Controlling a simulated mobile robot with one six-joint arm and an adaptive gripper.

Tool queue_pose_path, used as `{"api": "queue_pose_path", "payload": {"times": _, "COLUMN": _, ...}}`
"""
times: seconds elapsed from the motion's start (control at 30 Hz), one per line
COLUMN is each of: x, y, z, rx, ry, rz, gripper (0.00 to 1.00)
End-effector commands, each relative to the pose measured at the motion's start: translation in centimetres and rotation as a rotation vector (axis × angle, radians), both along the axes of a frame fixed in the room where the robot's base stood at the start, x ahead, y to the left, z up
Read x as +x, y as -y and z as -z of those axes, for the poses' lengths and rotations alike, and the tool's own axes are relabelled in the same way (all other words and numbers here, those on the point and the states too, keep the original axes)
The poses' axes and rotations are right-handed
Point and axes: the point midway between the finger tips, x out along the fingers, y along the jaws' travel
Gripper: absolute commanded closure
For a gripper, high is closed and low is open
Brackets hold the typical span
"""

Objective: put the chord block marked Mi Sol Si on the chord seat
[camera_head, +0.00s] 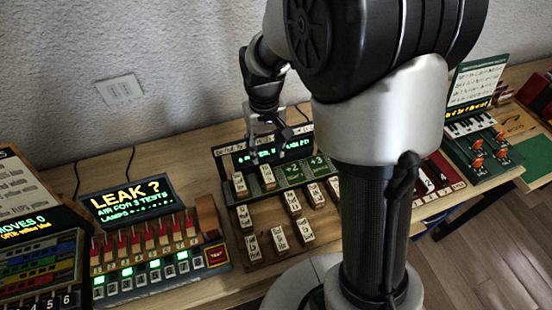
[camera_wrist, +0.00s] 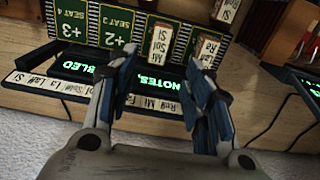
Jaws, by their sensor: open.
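The block marked Mi Sol Si (camera_wrist: 157,42) is a pale block with dark lettering. It lies in a slot of the green seat board (camera_wrist: 110,12), beside the slot marked +2 Seat 3. In the head view it appears to be the second block from the left on that board (camera_head: 267,175). My gripper (camera_wrist: 163,78) is open and empty, its two blue-grey fingers apart, with the block beyond and between the fingertips. In the head view my gripper (camera_head: 268,150) hangs by the lit display behind the board. I cannot tell the exact height gap.
Another block (camera_head: 240,184) fills the leftmost slot; slots +2 and +3 look empty. A LEAK device (camera_head: 128,198) stands left, and a small keyboard (camera_head: 470,125) stands right. My arm hides part of the bench.

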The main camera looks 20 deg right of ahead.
Motion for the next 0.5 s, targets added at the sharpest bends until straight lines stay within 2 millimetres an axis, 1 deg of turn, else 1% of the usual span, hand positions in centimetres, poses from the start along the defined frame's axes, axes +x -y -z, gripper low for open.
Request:
{"api": "queue_pose_path", "payload": {"times": 0.03, "x": -0.4, "y": 0.0, "z": -1.3, "rx": 0.000, "ry": 0.017, "rz": 0.000, "gripper": 0.54}}
{"api": "queue_pose_path", "payload": {"times": 0.07, "x": -0.8, "y": 0.0, "z": -2.1, "rx": 0.000, "ry": 0.028, "rz": 0.000, "gripper": 0.54}}
{"api": "queue_pose_path", "payload": {"times": 0.17, "x": -2.9, "y": 0.0, "z": -5.5, "rx": 0.000, "ry": 0.080, "rz": 0.000, "gripper": 0.54}}
{"api": "queue_pose_path", "payload": {"times": 0.2, "x": -4.0, "y": 0.0, "z": -7.0, "rx": 0.000, "ry": 0.103, "rz": 0.001, "gripper": 0.54}}
{"api": "queue_pose_path", "payload": {"times": 0.27, "x": -5.9, "y": 0.1, "z": -9.1, "rx": 0.000, "ry": 0.139, "rz": 0.001, "gripper": 0.54}}
{"api": "queue_pose_path", "payload": {"times": 0.3, "x": -7.3, "y": 0.1, "z": -10.2, "rx": 0.000, "ry": 0.163, "rz": 0.001, "gripper": 0.54}}
{"api": "queue_pose_path", "payload": {"times": 0.37, "x": -9.3, "y": 0.1, "z": -11.8, "rx": 0.000, "ry": 0.197, "rz": 0.001, "gripper": 0.54}}
{"api": "queue_pose_path", "payload": {"times": 0.4, "x": -10.7, "y": 0.1, "z": -12.7, "rx": -0.001, "ry": 0.222, "rz": 0.001, "gripper": 0.54}}
{"api": "queue_pose_path", "payload": {"times": 0.5, "x": -14.1, "y": 0.1, "z": -14.2, "rx": -0.001, "ry": 0.279, "rz": 0.002, "gripper": 0.54}}
